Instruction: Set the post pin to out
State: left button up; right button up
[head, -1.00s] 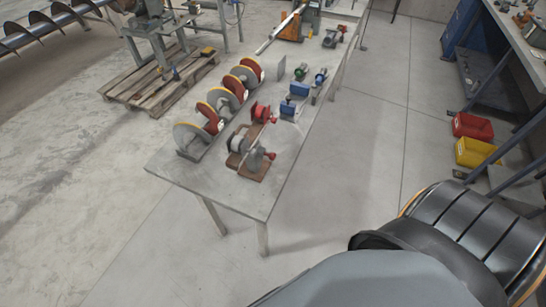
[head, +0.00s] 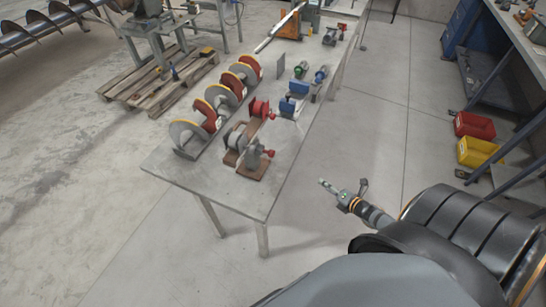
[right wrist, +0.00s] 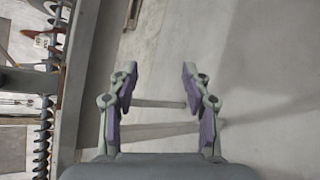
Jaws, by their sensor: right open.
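A small fixture with red knobs and grey metal bodies on a brown base (head: 252,170), perhaps the auger positioner, stands near the front right corner of the grey table (head: 185,178). I cannot make out a post pin on it at this size. My right gripper (head: 325,184) is in the air over the floor, right of the table and apart from it. My left gripper does not show.
Several red and grey discs with yellow rims (head: 187,135) line the table's left side. Blue clamps (head: 287,107) and a grey plate (head: 281,60) stand farther back. Red (head: 474,125) and yellow (head: 477,151) bins are on the floor at right.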

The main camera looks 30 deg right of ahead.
jog(key=w+a+r+n+t+y, duration=0.1)
jog(key=w+a+r+n+y, duration=0.15)
jog(key=r+n, duration=0.35)
jog(key=w+a+r+n+t+y, duration=0.1)
jog(key=w+a+r+n+y, duration=0.2)
jog(key=r+n, duration=0.35)
jog(key=n+g+y+b, duration=0.1)
jog(key=n+y, duration=0.5)
jog(key=n, duration=0.3)
send_near(272, 154)
jog(key=shift+h, duration=0.25)
jog(key=shift+w+d+f+b+x, duration=0.15)
jog(key=shift+b+x, duration=0.5)
jog(key=shift+x, duration=1.05)
jog(key=shift+d+f+b+x, duration=0.1)
jog(key=shift+b+x, duration=0.55)
jog(key=shift+x, duration=1.1)
jog(key=shift+w+f+b+x, duration=0.15)
jog(key=shift+b+x, duration=0.5)
jog(key=shift+x, duration=1.05)
jog(key=shift+s, duration=0.1)
grip_shut()
